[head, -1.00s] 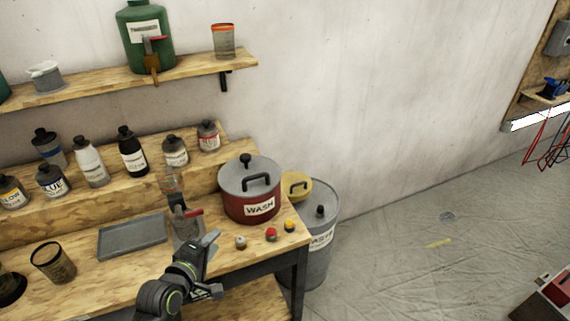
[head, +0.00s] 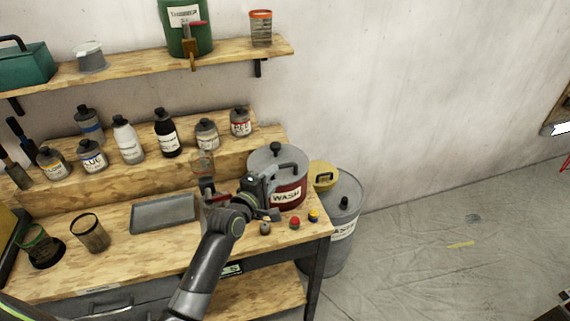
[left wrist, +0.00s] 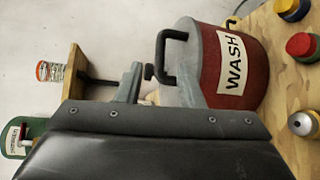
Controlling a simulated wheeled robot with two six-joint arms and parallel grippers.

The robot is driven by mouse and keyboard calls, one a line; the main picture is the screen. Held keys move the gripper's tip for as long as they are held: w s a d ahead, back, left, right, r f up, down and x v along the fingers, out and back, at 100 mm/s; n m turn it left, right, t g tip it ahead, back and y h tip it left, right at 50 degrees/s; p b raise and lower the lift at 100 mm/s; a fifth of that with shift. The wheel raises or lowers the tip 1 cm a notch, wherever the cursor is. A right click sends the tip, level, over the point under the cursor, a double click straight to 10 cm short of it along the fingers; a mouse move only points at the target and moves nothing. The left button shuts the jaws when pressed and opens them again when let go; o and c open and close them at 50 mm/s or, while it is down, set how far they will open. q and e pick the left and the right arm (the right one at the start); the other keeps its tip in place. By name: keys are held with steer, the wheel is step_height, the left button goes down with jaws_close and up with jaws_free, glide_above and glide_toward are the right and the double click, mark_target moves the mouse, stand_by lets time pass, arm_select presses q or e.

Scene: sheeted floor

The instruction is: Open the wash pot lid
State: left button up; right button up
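The wash pot (head: 290,193) is a red pot with a white WASH label, standing at the right end of the wooden bench. My left gripper (head: 262,197) is in front of the pot's left side, open and empty, and hides part of the pot and the lid's handle. In the left wrist view the pot (left wrist: 253,88) lies sideways, and the lid's black handle (left wrist: 163,60) shows just beyond the fingers. My right gripper is not in view.
Small colour pots (head: 295,223) stand at the bench's front right. A waste drum (head: 340,225) with a yellow lid (head: 323,175) behind stands right of the bench. A grey tray (head: 165,213) and bottles (head: 128,145) are to the left. A shelf (head: 140,65) hangs above.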

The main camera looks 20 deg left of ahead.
mark_target(284, 167)
arm_select(q)
steer(key=shift+x, duration=3.75)
steer(key=shift+c, duration=0.4)
jaws_close()
